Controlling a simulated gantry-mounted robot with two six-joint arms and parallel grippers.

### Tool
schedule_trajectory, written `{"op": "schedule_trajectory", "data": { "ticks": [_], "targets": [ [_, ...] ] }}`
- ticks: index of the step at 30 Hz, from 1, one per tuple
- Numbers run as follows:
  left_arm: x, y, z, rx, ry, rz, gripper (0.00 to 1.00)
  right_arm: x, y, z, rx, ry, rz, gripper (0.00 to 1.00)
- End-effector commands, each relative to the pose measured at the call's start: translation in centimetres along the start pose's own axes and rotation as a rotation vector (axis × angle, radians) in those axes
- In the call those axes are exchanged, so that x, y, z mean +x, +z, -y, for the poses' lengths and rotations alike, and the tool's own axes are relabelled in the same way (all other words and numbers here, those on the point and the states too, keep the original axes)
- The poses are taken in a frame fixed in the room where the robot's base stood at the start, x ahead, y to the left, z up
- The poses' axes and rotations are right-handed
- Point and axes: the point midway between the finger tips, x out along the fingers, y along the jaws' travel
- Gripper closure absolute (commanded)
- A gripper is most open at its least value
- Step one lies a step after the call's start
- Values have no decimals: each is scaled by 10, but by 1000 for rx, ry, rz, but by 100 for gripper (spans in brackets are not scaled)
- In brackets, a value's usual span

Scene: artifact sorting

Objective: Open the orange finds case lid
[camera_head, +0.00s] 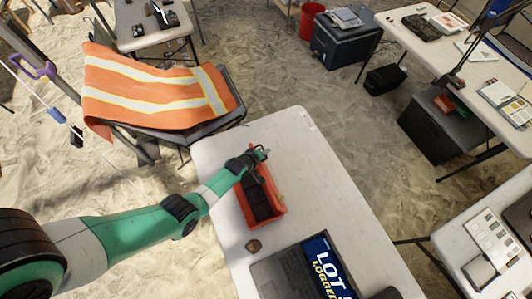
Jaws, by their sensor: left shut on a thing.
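The orange finds case (279,210) stands on the white table, with orange edges around a dark, black-looking middle. My left gripper (262,154) is at the far end of the case, shut on its lid edge. The arm comes in from the left and hides part of the case's far left side. How far the lid is raised is hard to tell at this size. My right gripper is not in view.
The white table (325,180) is clear to the right of the case. A small brown lump (253,246) lies near the case's front, beside an open laptop (290,275). A chair draped with an orange vest (150,88) stands behind the arm.

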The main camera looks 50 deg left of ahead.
Motion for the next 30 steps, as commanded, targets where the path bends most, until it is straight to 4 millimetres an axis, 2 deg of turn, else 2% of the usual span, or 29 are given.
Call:
{"op": "schedule_trajectory", "data": {
  "ticks": [1,28,29,30],
  "targets": [
    [0,2,7,-1,-13,4,100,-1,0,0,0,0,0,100],
    [1,3,11,-1,-22,7,100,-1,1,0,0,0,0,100],
    [1,3,11,-1,-22,7,84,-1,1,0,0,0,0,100],
    [1,3,11,-1,-22,7,77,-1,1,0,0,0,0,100]
  ]
}}
